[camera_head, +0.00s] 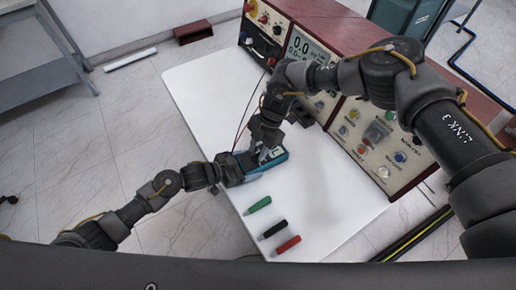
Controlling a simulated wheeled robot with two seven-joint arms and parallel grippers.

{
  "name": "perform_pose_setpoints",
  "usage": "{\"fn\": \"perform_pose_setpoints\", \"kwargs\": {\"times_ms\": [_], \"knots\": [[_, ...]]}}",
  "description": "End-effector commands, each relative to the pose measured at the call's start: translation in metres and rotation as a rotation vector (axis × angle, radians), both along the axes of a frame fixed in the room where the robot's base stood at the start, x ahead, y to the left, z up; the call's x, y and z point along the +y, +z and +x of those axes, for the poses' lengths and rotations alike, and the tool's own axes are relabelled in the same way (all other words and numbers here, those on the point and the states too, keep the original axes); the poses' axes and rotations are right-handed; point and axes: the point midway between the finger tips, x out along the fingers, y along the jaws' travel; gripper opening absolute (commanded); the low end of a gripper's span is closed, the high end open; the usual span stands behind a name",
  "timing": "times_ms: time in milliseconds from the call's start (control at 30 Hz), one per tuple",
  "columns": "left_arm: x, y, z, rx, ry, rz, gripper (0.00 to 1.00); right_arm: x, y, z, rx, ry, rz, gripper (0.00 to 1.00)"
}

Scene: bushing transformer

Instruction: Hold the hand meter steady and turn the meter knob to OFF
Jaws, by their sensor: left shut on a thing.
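The teal hand meter (280,158) lies near the left edge of the white table top. My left gripper (246,161) comes in from the left and is shut on the meter's left part. My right gripper (265,143) reaches down from above, with its fingers right over or at the meter's face. Its fingers are small and dark, so I cannot tell whether they are open or shut. The knob is hidden beneath the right gripper, and its setting cannot be read.
The white table (325,195) holds a green probe (257,205), a black probe (272,230) and a red probe (286,245) at the front. A large test console (345,110) with a display stands along the back right. Thin leads run near the meter. The table's middle is clear.

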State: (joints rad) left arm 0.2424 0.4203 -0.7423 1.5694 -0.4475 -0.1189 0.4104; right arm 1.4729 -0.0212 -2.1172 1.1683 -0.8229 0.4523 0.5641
Motion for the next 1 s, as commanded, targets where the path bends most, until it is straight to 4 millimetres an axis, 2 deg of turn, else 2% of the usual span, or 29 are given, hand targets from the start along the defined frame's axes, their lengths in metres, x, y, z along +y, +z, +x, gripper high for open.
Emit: {"fn": "perform_pose_setpoints", "kwargs": {"times_ms": [267,500,533,833,1000], "knots": [[-0.0001,-0.0001,-0.0001,0.001,0.000,0.000,0.42,0.0003,-0.0012,-0.0003,0.000,0.000,0.000,0.34],[-0.0001,-0.0001,-0.0001,0.001,0.000,0.000,0.42,0.0002,-0.0011,-0.0003,0.000,0.000,0.000,0.02],[-0.0001,-0.0001,-0.0002,0.001,0.000,0.000,0.42,0.0002,-0.0011,-0.0003,0.000,0.000,0.000,0.00],[0.0001,-0.0002,0.0000,0.001,0.000,0.000,0.42,0.0004,-0.0012,0.0000,-0.001,0.019,0.000,0.00],[0.0003,-0.0002,0.0001,0.000,0.001,0.000,0.42,0.0014,-0.0014,0.0005,-0.002,0.088,-0.002,0.00]]}}
